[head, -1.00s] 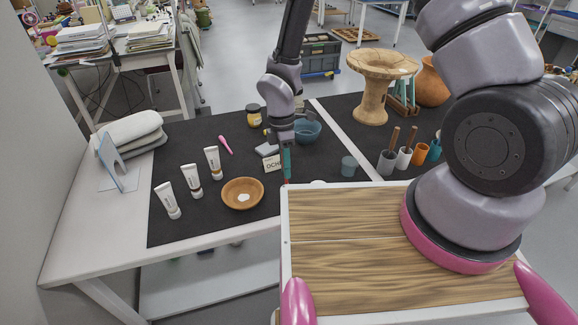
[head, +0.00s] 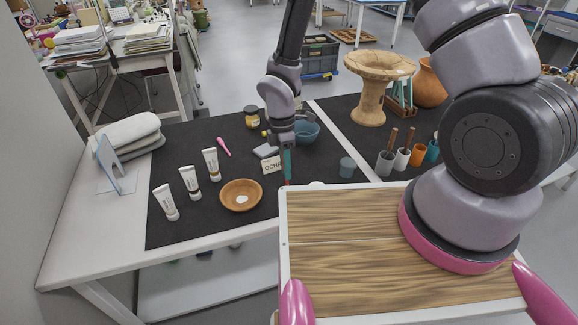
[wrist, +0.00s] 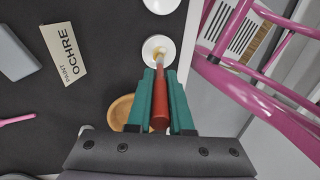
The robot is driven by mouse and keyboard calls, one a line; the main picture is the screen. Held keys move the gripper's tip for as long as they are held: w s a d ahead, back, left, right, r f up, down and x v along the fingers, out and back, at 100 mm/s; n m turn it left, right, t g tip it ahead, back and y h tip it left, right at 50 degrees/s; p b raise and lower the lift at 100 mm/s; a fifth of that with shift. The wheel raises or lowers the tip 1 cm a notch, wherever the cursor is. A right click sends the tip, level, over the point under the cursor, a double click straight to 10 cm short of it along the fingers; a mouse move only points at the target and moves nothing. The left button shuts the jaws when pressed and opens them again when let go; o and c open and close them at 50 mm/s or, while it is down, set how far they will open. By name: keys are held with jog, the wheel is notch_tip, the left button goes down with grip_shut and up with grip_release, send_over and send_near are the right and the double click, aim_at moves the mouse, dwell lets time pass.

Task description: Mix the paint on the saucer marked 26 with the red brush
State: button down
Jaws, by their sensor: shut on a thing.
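My gripper (wrist: 160,98) is shut on the red brush (wrist: 160,100), held between its teal fingers. In the wrist view, the brush's bristle end lies over a small white saucer (wrist: 149,52) with an ochre-coloured patch of paint near its middle. Whether the bristles touch the paint is hard to tell. No number 26 is legible on the saucer.
A second white saucer (wrist: 162,4) lies beyond the first. An ochre paint card (wrist: 64,54) and a wooden bowl (head: 241,195) are close by.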

jog(key=shift+s+a, duration=0.15)
jog(key=shift+a, duration=0.1)
jog(key=shift+w+a, duration=0.1)
jog(key=shift+w, duration=0.25)
jog(key=shift+d, duration=1.2)
jog(key=shift+r, duration=0.1)
dwell(0.4)
notch_tip(320, 180, up, 5)
jog(key=shift+f, duration=0.1)
dwell(0.4)
